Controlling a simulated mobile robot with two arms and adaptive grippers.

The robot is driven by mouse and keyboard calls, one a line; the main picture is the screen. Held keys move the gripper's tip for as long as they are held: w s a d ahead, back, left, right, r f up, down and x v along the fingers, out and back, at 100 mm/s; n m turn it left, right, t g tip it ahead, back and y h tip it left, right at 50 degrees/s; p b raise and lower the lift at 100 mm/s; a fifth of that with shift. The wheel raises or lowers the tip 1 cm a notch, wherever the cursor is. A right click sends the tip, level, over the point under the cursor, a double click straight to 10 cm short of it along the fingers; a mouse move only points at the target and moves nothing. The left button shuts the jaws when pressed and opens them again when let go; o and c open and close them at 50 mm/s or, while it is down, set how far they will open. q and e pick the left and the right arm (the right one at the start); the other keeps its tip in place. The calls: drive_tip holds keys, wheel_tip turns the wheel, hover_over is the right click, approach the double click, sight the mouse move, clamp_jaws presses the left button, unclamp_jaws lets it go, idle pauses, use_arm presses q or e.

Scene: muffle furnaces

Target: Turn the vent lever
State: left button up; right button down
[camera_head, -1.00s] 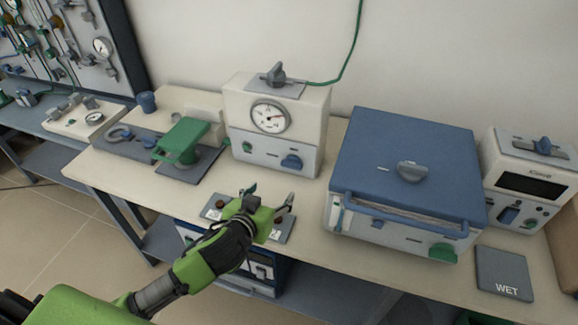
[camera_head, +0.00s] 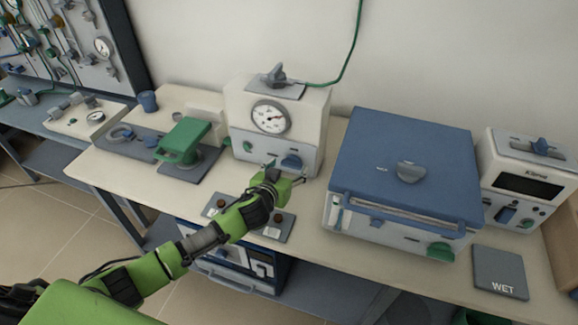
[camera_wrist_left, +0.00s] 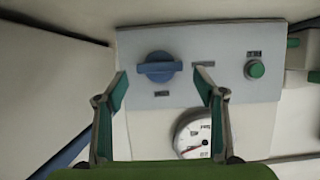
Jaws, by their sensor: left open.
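A beige box with a round gauge (camera_head: 268,118) stands at the back of the bench. A blue knob (camera_head: 291,162) with a raised bar is on its grey front panel; the knob also shows in the left wrist view (camera_wrist_left: 158,67), its bar lying across the picture. A grey lever (camera_head: 275,76) is on top of the box. Which one is the vent lever I cannot read from the labels. My left gripper (camera_head: 286,173) is open and empty in front of the blue knob. In the left wrist view its fingers (camera_wrist_left: 161,88) point at the knob, apart from it.
A blue-lidded furnace (camera_head: 400,140) with a grey top knob (camera_head: 410,172) stands to the right. A green-topped device (camera_head: 183,140) stands left. A grey plate with brown buttons (camera_head: 278,222) lies below my arm. A green hose (camera_head: 350,50) runs from the box top.

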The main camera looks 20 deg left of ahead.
use_arm(q)
drive_tip(key=shift+x, duration=0.8)
drive_tip(key=c, duration=1.1)
